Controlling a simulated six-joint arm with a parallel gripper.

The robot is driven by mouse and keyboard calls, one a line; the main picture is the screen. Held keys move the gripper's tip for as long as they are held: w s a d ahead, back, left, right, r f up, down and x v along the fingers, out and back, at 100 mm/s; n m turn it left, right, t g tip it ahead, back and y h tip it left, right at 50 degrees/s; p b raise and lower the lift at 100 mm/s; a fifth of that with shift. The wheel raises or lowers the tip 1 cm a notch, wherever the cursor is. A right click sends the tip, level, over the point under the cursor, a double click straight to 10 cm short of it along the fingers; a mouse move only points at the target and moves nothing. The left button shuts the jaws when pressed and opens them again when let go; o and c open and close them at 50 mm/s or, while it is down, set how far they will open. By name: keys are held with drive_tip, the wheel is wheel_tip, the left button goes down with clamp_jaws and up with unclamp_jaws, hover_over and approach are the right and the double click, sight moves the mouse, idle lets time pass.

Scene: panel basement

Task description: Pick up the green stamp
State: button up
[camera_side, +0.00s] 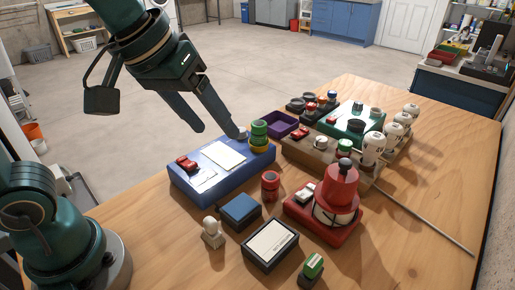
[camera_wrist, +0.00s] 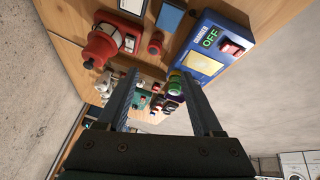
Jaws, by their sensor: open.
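A small block with a green top and dark base, which looks like the green stamp (camera_side: 313,266), stands at the near edge of the table in the side view. I cannot make it out in the wrist view. My gripper (camera_side: 218,130) is open and empty, far behind and to the left of the stamp. It is over the far end of the blue panel box (camera_side: 185,185), close to a stacked green and yellow knob (camera_side: 259,133). The wrist view shows both fingers apart (camera_wrist: 160,77), with that knob (camera_wrist: 175,84) between them in the picture.
Near the stamp are a black-framed box with a white top (camera_side: 270,245), a blue-topped pad (camera_side: 239,210), a pale figure-like piece (camera_side: 212,233) and a red device (camera_side: 340,195). Crowded panels and white knobs fill the back right. The table's front right is clear.

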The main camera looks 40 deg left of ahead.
drive_tip(key=w+d+f+g, duration=0.1)
drive_tip(key=w+d+f, duration=0.2)
drive_tip(key=w+d, duration=0.3)
drive_tip(key=m+g, duration=0.2)
hover_over(313, 262)
drive_tip(key=w+a, duration=0.3)
drive_tip(key=s+x, duration=0.2)
drive_tip(key=x, duration=0.5)
drive_tip(key=shift+m+g+y, duration=0.3)
drive_tip(key=shift+m+g, duration=0.2)
drive_tip(key=f, duration=0.1)
drive_tip(key=s+d+f, duration=0.1)
drive_tip(key=f, duration=0.1)
drive_tip(key=s+d+f, duration=0.1)
drive_tip(key=f, duration=0.1)
drive_tip(key=shift+s+d+f, duration=0.15)
drive_tip(key=shift+s+d, duration=0.05)
drive_tip(key=shift+s+d+f, duration=0.1)
drive_tip(key=shift+s+f, duration=0.1)
drive_tip(key=shift+f, duration=0.15)
drive_tip(key=shift+w+f, duration=0.2)
drive_tip(key=shift+f, duration=0.9)
drive_tip(key=shift+w+f, duration=0.15)
drive_tip(key=shift+f, duration=1)
clamp_jaws()
